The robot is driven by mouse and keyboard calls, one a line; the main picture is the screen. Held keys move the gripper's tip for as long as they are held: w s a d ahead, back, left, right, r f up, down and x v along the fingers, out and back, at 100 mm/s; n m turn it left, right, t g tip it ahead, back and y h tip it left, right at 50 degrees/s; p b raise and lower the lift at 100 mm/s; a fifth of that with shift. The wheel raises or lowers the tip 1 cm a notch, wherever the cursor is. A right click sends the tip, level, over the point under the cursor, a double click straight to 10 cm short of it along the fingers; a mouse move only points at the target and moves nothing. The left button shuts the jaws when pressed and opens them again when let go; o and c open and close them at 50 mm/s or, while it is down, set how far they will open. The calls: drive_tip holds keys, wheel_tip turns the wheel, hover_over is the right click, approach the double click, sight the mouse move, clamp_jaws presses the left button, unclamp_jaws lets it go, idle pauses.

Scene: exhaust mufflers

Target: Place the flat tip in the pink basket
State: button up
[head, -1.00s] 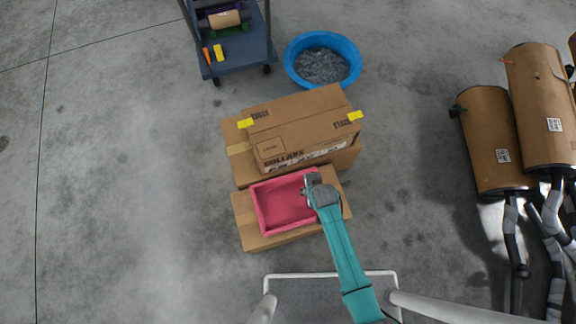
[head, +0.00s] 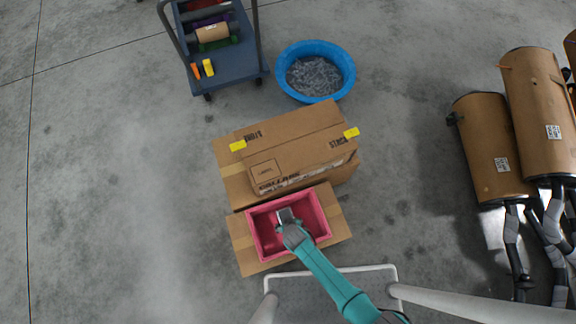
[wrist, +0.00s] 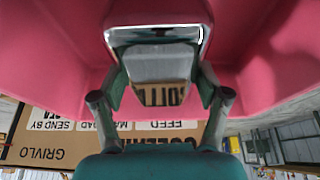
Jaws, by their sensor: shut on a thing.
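The pink basket (head: 323,219) sits on a low cardboard box, and its inside shows no other object. My gripper (head: 289,226) is over the middle of the basket. It is shut on the flat tip (head: 285,214), a small shiny metal piece. In the wrist view the flat tip (wrist: 155,37) shows mirror-like chrome between my gripper's fingers (wrist: 158,88), with the pink basket walls (wrist: 50,60) around it. I cannot tell whether the tip touches the basket floor.
A larger cardboard box (head: 300,140) stands right behind the basket, with yellow pieces (head: 351,133) on top. A blue tub (head: 345,84) and a dark cart (head: 232,70) are farther back. Wrapped mufflers (head: 495,150) stand at the right. The floor at left is clear.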

drive_tip(key=shift+f, duration=2.3)
drive_tip(key=o, duration=1.5)
drive_tip(key=shift+f, duration=0.1)
drive_tip(key=v, duration=1.2)
drive_tip(key=shift+s, duration=0.1)
drive_tip(key=shift+d, duration=0.1)
